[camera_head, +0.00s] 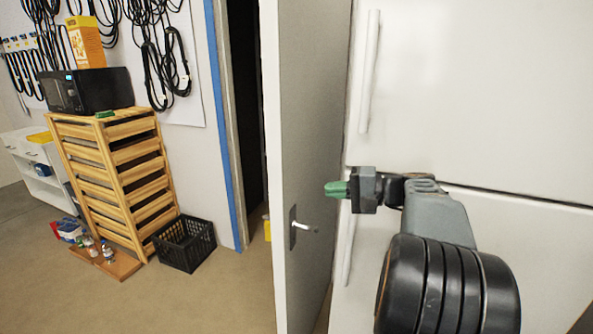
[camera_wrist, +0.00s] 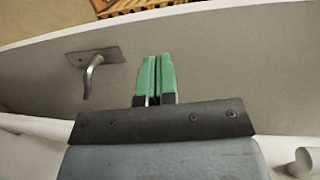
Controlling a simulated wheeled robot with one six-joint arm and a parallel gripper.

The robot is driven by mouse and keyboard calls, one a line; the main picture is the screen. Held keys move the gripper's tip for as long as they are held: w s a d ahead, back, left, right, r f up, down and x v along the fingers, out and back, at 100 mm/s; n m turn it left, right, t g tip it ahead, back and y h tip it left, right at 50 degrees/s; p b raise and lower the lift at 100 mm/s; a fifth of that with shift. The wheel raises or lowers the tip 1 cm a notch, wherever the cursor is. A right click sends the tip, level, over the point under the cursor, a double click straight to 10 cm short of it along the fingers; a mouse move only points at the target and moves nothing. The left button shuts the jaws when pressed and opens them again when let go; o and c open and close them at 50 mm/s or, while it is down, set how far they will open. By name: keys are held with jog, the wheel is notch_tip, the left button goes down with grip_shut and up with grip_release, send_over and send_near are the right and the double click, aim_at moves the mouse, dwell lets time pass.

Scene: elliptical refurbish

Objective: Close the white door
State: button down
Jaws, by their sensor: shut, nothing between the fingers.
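The white door (camera_head: 309,120) stands open in the head view, its edge toward me and its broad face turned to the right. A metal lever handle (camera_head: 303,227) sits on that face. In the wrist view the door (camera_wrist: 220,75) spans the picture, with its handle (camera_wrist: 91,72) left of my fingers. My gripper (camera_head: 336,189) has green fingertips and is shut and empty. It is in front of the door face, above and to the right of the handle in the head view. In the wrist view the shut fingertips (camera_wrist: 156,75) point at the door; I cannot tell whether they touch it.
A white fridge (camera_head: 450,90) with long vertical handles stands close on the right. The dark doorway (camera_head: 246,100) with a blue-edged frame is left of the door. A wooden drawer rack (camera_head: 120,170) and a black crate (camera_head: 184,243) stand further left. Floor in front is clear.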

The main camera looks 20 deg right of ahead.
jog(key=d+r+t, duration=0.2)
jog(key=d, duration=0.2)
jog(key=p, duration=0.3)
send_near(287, 167)
jog(key=x, duration=0.6)
jog(key=shift+w+a, duration=0.1)
jog(key=shift+w, duration=0.1)
jog(key=shift+w+a, duration=0.35)
jog(key=shift+w, duration=0.1)
jog(key=shift+f, duration=0.1)
